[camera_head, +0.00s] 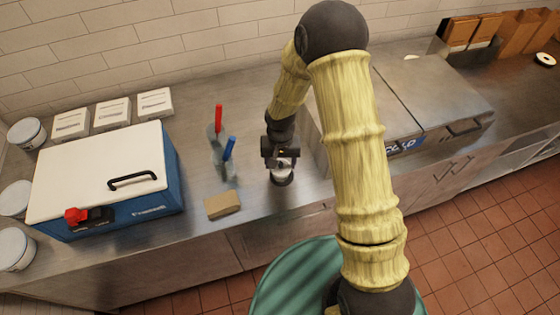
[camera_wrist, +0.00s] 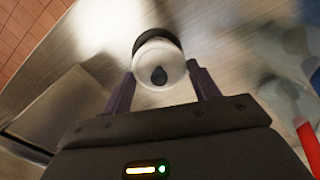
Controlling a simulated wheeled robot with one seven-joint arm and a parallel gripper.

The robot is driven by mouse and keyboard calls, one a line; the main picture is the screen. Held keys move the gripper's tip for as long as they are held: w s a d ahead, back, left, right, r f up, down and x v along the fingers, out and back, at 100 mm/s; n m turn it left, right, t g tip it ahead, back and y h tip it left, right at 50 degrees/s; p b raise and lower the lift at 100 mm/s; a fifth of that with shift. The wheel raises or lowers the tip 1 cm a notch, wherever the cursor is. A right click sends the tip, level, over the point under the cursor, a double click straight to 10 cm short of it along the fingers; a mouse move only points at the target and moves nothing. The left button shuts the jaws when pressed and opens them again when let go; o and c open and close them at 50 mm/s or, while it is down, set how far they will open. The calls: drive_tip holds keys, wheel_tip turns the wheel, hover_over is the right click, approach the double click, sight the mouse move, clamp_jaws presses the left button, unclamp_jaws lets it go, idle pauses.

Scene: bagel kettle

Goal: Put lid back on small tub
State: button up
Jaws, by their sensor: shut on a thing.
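My gripper (camera_head: 281,157) points down over the steel counter, near its front edge. In the wrist view its two fingers (camera_wrist: 163,78) are shut on a small round white lid (camera_wrist: 175,66) with a dark knob facing the camera. A dark rounded rim, seemingly the small tub (camera_wrist: 153,36), shows just beyond the lid. In the head view a dark shape, seemingly the same tub (camera_head: 281,180), is right below the gripper. I cannot tell whether lid and tub touch. My gripper hides part of both in the head view.
Left of my gripper stand a blue-handled tool (camera_head: 229,150), a red-handled tool (camera_head: 218,122) and a tan block (camera_head: 222,204). Farther left is a blue cooler (camera_head: 150,205) with a white top. A steel appliance (camera_head: 440,95) stands close on the right.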

idle(0.7)
drive_tip(key=o, duration=1.3)
drive_tip(key=shift+r+p, duration=2.4)
drive_tip(key=shift+r, duration=1.1)
clamp_jaws()
